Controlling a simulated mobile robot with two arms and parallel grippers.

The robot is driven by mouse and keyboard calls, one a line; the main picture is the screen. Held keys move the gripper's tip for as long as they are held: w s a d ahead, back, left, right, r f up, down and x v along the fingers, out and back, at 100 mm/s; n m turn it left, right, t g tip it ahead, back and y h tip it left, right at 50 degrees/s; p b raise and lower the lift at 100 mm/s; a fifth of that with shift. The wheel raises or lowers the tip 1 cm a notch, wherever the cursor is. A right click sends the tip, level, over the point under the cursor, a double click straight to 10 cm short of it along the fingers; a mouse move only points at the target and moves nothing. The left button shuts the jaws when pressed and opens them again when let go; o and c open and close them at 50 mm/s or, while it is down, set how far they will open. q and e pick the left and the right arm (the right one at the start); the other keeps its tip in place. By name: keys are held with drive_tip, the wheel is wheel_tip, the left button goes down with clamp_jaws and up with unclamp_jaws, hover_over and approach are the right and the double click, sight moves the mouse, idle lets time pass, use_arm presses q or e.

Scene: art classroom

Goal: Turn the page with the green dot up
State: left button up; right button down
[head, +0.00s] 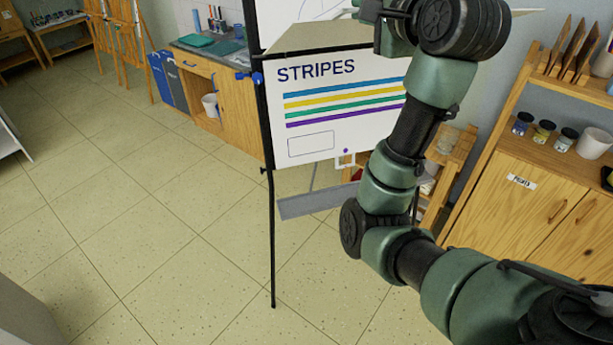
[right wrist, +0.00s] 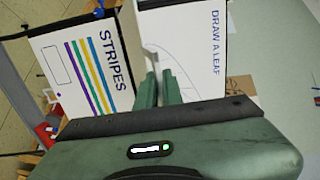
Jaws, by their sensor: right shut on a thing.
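A flip chart (head: 300,110) on a black-legged stand shows a "STRIPES" page with blue, yellow, green and purple lines. Above it is a white page (head: 285,12) with a blue curve. In the right wrist view this page (right wrist: 212,60) reads "DRAW A LEAF". Between them a pale page (head: 320,37) stands out from the chart. My right gripper (head: 368,14) is shut on that page; the wrist view shows its green fingers (right wrist: 160,80) around the sheet, seen nearly edge-on. A purple dot (head: 346,150) shows low on the chart. I see no green dot. My left gripper is out of view.
A wooden cabinet (head: 530,200) with small paint jars (head: 544,130) and a white cup (head: 593,143) stands at the right. A counter (head: 215,70), blue bins (head: 168,80) and easels stand at the back left. The tiled floor (head: 150,220) at left is clear.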

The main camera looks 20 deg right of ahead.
drive_tip(key=shift+w+d+r, duration=0.1)
drive_tip(key=shift+w+r, duration=0.7)
drive_tip(key=shift+r, duration=0.4)
drive_tip(key=shift+w+d+r, duration=0.1)
drive_tip(key=shift+w+r, duration=0.7)
drive_tip(key=shift+r, duration=0.35)
drive_tip(key=shift+w+d+r, duration=0.1)
drive_tip(key=shift+w+r, duration=0.7)
drive_tip(key=shift+r, duration=0.4)
drive_tip(key=shift+w+r, duration=0.3)
drive_tip(key=w+r, duration=0.6)
drive_tip(key=shift+w+d+r, duration=0.25)
drive_tip(key=shift+w+d, duration=0.15)
drive_tip(key=shift+d, duration=0.05)
